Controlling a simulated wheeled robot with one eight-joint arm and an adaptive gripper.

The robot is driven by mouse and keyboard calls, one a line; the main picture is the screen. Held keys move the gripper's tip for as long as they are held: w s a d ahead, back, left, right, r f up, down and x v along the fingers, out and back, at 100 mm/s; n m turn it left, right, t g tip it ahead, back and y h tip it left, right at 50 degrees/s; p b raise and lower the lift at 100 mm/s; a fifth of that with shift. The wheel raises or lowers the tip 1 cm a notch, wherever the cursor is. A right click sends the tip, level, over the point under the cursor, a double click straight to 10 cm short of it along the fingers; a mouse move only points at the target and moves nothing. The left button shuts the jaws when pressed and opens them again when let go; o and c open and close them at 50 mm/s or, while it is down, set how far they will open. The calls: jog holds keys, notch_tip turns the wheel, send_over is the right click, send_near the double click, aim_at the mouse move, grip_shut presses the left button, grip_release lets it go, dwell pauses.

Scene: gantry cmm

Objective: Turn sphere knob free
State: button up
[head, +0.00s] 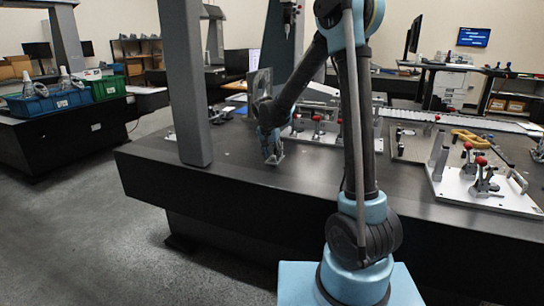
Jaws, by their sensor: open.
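My gripper (273,159) is small in the head view. It hangs tip down, low over the dark table (235,185), left of the fixture plate at the back. It is open, and I see nothing between its fingers. I cannot tell whether its tips touch anything. No sphere knob can be told apart for certain at the gripper; my wrist may hide it. Red ball-ended handles show on the back fixture (316,118) and on the right fixture (481,161), both apart from my gripper.
A grey gantry column (186,85) stands left of my arm. The white right fixture plate (475,190) carries clamps and a yellow C-shaped part (470,137). A grey plate (408,143) lies between the fixtures. The table's front left is clear. Blue bins (45,105) stand on another table.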

jog(key=shift+w+f, duration=0.15)
jog(key=shift+f, duration=0.25)
grip_shut()
jog(key=shift+n, duration=0.3)
jog(key=shift+d+n+y, duration=0.15)
jog(key=shift+n+y, duration=0.45)
jog(key=shift+n, duration=0.8)
jog(key=shift+d+n+y, duration=0.1)
jog(key=shift+n+y, duration=0.5)
jog(key=shift+n, duration=0.8)
grip_release()
